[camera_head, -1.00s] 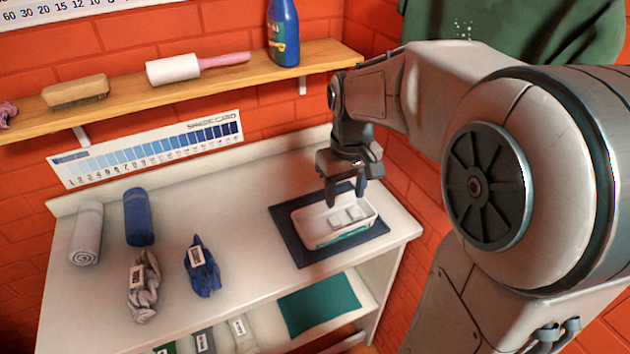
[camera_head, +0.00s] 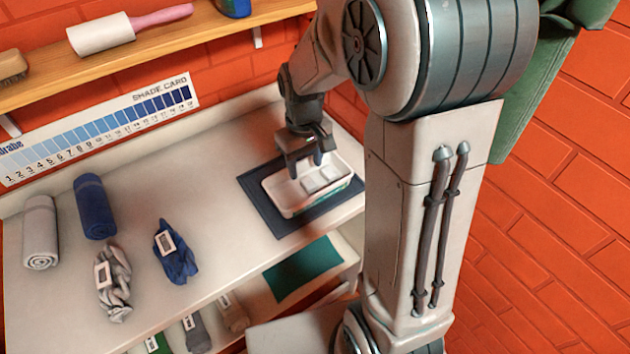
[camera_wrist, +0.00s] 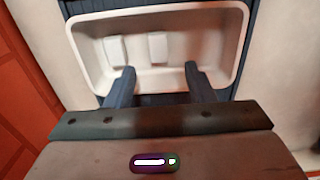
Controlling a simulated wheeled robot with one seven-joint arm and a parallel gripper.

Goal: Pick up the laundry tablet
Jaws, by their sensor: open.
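Two pale laundry tablets lie side by side on the floor of a white tray (camera_head: 283,206). One tablet (camera_head: 311,184) and the other tablet (camera_head: 330,173) show in the head view. In the wrist view one tablet (camera_wrist: 116,49) is at left and the other tablet (camera_wrist: 157,46) is near the middle of the tray (camera_wrist: 240,25). My gripper (camera_head: 305,168) is open and empty above the tray, over its far side. In the wrist view my gripper (camera_wrist: 160,75) has its fingers apart across the tray's near edge, with the tablets beyond the fingertips.
The tray sits on a dark blue mat (camera_head: 262,208) at the right of a white worktop (camera_head: 225,265). Rolled cloths, including a blue roll (camera_head: 95,207), and twisted cloths lie at left. A wooden shelf (camera_head: 120,66) runs along the brick wall behind.

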